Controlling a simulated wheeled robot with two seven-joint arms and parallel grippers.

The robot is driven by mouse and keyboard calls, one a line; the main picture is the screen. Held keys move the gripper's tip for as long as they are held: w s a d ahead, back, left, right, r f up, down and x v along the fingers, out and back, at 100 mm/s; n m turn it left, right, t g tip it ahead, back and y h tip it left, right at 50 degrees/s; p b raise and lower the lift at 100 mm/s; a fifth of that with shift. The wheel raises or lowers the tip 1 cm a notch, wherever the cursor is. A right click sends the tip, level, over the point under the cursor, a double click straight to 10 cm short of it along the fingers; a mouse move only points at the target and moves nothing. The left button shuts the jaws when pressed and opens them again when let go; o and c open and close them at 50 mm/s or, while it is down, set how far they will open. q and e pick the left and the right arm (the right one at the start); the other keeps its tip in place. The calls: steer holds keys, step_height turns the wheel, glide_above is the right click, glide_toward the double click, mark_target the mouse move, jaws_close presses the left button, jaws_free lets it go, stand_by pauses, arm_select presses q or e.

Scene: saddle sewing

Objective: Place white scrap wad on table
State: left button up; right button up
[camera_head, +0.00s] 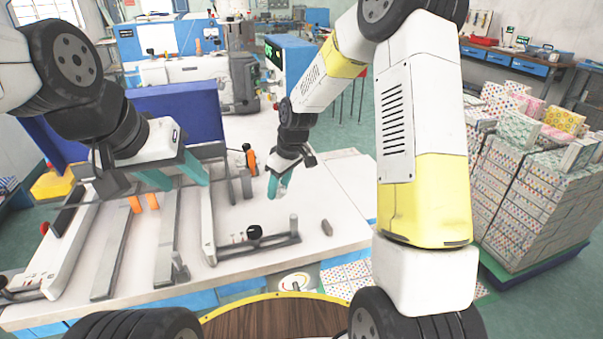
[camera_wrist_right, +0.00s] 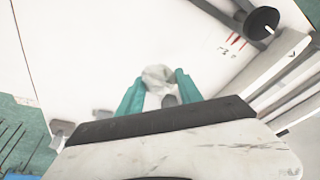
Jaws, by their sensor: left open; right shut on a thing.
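The white scrap wad (camera_wrist_right: 158,76) sits between the two teal fingers of my right gripper (camera_wrist_right: 156,92) in the right wrist view. My right gripper (camera_head: 279,184) is shut on the wad above the white table (camera_head: 318,196) in the head view. There the wad is small and mostly hidden by the fingers. I cannot tell its exact height over the surface. My left gripper (camera_head: 176,175) is open and empty over the metal frame bars on the left part of the table.
Metal clamp bars (camera_head: 165,240) cover the table's left half, with orange-handled clamps among them. A small grey-brown piece (camera_head: 327,228) lies near the right front edge. The tabletop around my right gripper is fairly clear. Stacked patterned boxes (camera_head: 530,190) stand at the right.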

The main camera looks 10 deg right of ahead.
steer(key=a+n, duration=0.1)
steer(key=a, duration=0.1)
steer(key=shift+w+a+n, duration=0.3)
steer(key=shift+n, duration=0.1)
steer(key=shift+w+d, duration=0.1)
steer(key=shift+d, duration=0.2)
steer(key=d, duration=0.4)
steer(key=d+f, duration=0.1)
steer(key=d, duration=0.9)
steer(key=shift+w+f, duration=0.2)
steer(key=shift+w, duration=0.15)
steer(key=f, duration=0.1)
steer(key=d+f, duration=0.1)
steer(key=shift+f, duration=0.8)
steer(key=shift+f, duration=0.1)
steer(key=o, duration=1.3)
